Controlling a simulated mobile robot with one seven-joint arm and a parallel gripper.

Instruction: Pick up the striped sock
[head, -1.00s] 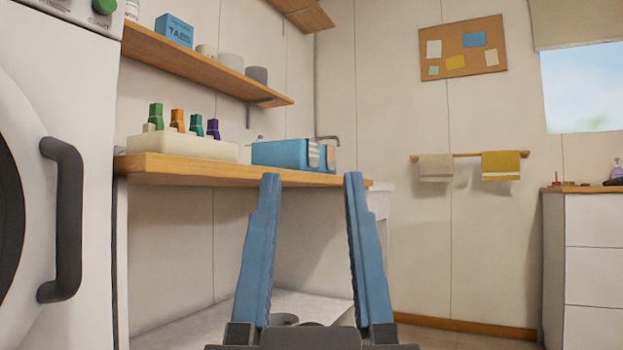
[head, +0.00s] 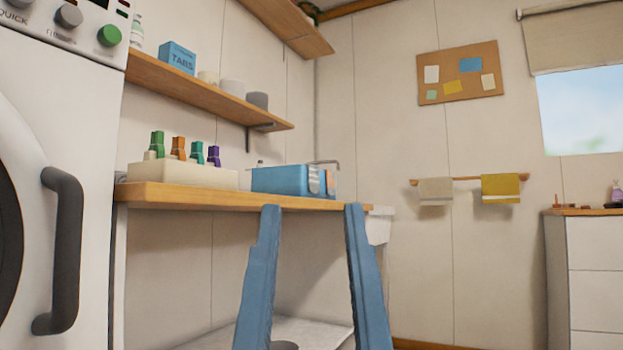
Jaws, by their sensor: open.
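My gripper (head: 311,208) is open and empty, with two long blue fingers pointing up and well apart. Its fingertips appear just below the front edge of the wooden counter in the picture. A blue basket (head: 280,180) stands on the counter beyond the fingers. Small light and patterned pieces (head: 329,183) show at the basket's right end. They may be cloth, but I cannot tell whether one is the striped sock. No striped sock can be made out clearly elsewhere.
White drawers (head: 595,250) stand at right.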

